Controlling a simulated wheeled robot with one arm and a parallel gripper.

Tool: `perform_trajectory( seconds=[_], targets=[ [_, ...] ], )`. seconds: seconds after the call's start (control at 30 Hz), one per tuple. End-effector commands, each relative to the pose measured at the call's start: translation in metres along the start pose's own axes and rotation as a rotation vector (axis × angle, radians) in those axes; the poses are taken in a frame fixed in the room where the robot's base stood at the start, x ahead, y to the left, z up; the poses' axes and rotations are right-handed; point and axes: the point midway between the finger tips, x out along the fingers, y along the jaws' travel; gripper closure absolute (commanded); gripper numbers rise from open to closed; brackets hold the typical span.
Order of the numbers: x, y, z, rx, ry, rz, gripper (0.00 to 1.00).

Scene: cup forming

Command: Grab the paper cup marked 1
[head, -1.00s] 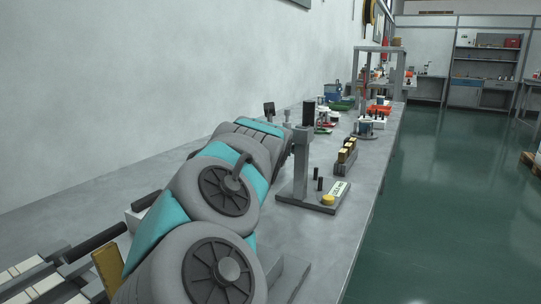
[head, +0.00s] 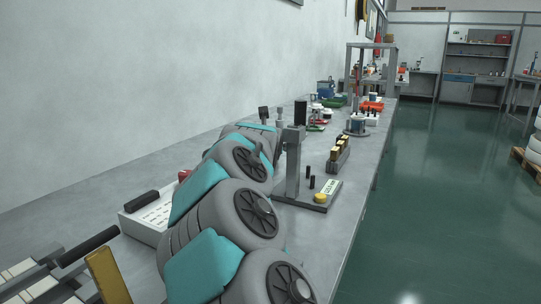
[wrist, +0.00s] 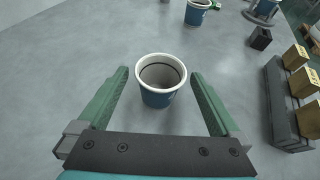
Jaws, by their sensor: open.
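In the wrist view, a blue paper cup (wrist: 160,80) with a white rim stands upright on the grey bench top (wrist: 60,60), its open mouth facing the camera. My gripper (wrist: 158,80) is open, with one green finger on each side of this cup and gaps between fingers and cup. No number shows on the cup from here. A second blue cup (wrist: 200,12) stands farther off at the top edge, with something green beside it. In the head view my arm covers the bench around my gripper, and the near cup cannot be made out.
To the right in the wrist view stands a dark rack (wrist: 285,105) with several yellowish blocks; the rack also shows in the head view (head: 338,160). A grey press stand (head: 293,170) stands near the bench's right edge.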

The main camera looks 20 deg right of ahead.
Motion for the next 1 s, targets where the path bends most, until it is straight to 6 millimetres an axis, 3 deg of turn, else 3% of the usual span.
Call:
perform_trajectory(
  seconds=[0.1,0.87,1.0],
  targets=[
    [-0.0003,0.0001,0.0003,0.000,-0.001,0.000,0.00],
    [-0.0007,0.0001,0.0005,0.000,-0.001,0.000,0.85],
    [-0.0007,0.0002,0.0006,0.000,-0.001,0.000,0.87]
  ],
)
